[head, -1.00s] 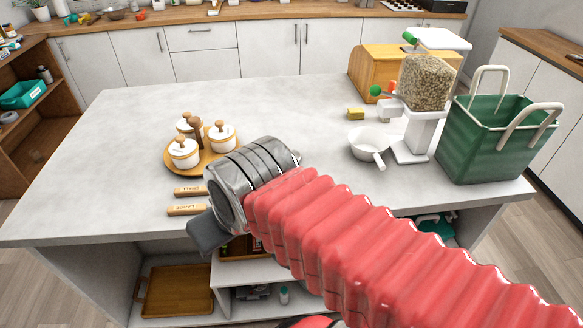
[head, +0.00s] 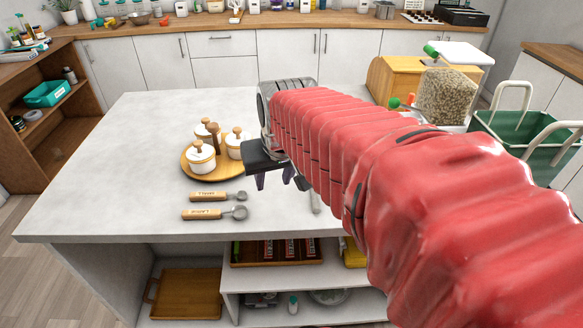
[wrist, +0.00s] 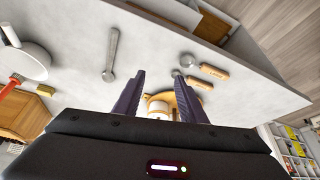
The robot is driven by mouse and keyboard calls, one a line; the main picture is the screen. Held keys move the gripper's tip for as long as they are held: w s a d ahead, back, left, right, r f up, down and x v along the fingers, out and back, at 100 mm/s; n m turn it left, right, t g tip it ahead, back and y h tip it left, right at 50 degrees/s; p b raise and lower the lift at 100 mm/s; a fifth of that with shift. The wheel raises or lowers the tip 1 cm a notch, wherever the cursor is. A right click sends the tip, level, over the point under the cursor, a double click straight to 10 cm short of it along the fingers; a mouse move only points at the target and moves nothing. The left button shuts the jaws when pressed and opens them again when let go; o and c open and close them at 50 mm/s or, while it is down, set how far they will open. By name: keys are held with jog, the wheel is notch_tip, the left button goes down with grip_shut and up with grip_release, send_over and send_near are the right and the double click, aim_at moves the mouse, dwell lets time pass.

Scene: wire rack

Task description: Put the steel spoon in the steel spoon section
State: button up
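A plain grey metal spoon (wrist: 112,52) lies on the white worktop in the wrist view. In the head view only a small grey end of it (head: 315,201) shows beside my arm. My gripper (head: 281,181) is open and empty above the worktop, right of the round wooden tray. Its two dark fingers stand apart in the wrist view (wrist: 158,76), with the grey spoon to their left. Two wooden-handled measuring spoons (head: 217,196) (head: 213,213) lie near the front edge. I cannot make out a labelled steel spoon section.
A round wooden tray (head: 188,166) holds lidded white pots. A divided wooden tray (head: 240,263) sits on the shelf below. A green basket (head: 538,160) and a grain dispenser (head: 447,95) stand at the right. A white pan (wrist: 30,62) shows in the wrist view. The worktop's left side is clear.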

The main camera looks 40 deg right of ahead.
jog(key=w+d+f+m, duration=0.1)
jog(key=d, duration=0.6)
jog(key=w+d+f+m+g, duration=0.1)
jog(key=w+d+m, duration=0.1)
jog(key=d, duration=0.6)
jog(key=shift+d+f+h, duration=0.15)
jog(key=shift+f+h, duration=0.25)
jog(key=shift+x, duration=4.25)
jog(key=shift+f, duration=0.15)
jog(key=shift+x, duration=2.5)
jog(key=shift+d, duration=0.1)
jog(key=shift+c, duration=0.4)
grip_shut()
